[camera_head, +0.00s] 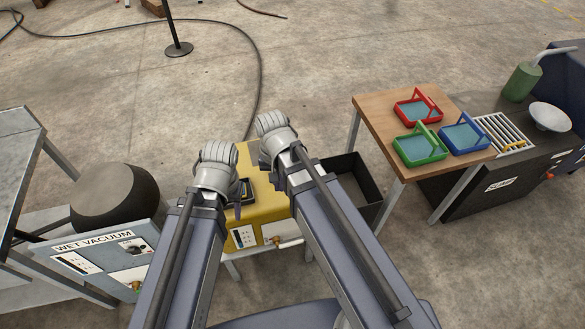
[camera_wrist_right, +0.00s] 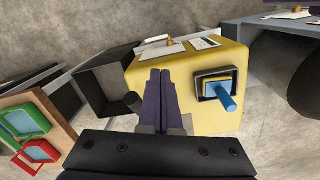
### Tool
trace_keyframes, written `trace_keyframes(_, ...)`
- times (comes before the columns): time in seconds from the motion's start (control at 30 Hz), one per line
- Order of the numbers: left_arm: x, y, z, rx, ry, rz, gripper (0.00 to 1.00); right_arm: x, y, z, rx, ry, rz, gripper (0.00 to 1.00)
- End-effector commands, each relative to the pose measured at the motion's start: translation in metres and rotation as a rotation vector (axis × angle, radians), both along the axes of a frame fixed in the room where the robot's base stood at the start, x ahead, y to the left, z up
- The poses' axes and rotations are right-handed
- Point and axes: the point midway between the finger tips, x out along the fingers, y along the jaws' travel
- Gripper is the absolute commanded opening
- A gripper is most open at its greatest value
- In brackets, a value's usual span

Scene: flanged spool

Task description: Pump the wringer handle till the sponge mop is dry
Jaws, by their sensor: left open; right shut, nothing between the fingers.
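A yellow cabinet (camera_head: 247,213) stands between and below my arms; it also shows in the right wrist view (camera_wrist_right: 190,70). On it is a black square frame (camera_wrist_right: 202,87) holding a blue block with a blue round bar (camera_wrist_right: 228,98) sticking up; I cannot tell whether this is the mop or the wringer. A dark round-ended bar (camera_wrist_right: 132,102) shows beside the cabinet, perhaps a handle. My right gripper (camera_wrist_right: 160,73) is shut and empty over the cabinet, left of the frame. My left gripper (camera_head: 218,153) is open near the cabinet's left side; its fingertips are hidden.
An open black bin (camera_head: 358,180) stands right of the cabinet. A wooden table (camera_head: 375,110) holds red, green and blue trays. A wet vacuum unit (camera_head: 100,262) is at the left, beside a metal bench (camera_head: 18,140). A cable (camera_head: 258,80) crosses the open concrete floor behind.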

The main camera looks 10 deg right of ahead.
Motion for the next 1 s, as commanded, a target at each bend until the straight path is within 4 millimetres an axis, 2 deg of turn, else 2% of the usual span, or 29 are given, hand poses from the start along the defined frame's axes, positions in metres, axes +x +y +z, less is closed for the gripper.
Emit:
trace_keyframes(0.03,0.0,0.0,0.011,0.0,0.0,0.0,0.5,0.021,-0.011,0.011,0.013,-0.002,-0.148,0.0)
trace_keyframes(0.2,0.0,0.0,0.026,0.0,0.0,0.0,0.5,0.059,-0.044,0.026,0.052,0.002,-0.612,0.0)
trace_keyframes(0.3,0.0,0.0,0.031,0.0,0.0,0.0,0.5,0.074,-0.06,0.031,0.067,0.008,-0.811,0.0)
trace_keyframes(0.4,0.0,0.0,0.034,0.0,0.0,0.0,0.5,0.083,-0.07,0.034,0.077,0.014,-0.94,0.0)
trace_keyframes(0.57,0.0,0.0,0.034,0.0,0.0,0.0,0.5,0.087,-0.076,0.035,0.083,0.018,-1.02,0.0)
trace_keyframes(1.0,0.0,0.0,0.029,0.0,0.0,0.0,0.5,0.086,-0.075,0.03,0.082,0.018,-1.019,0.0)
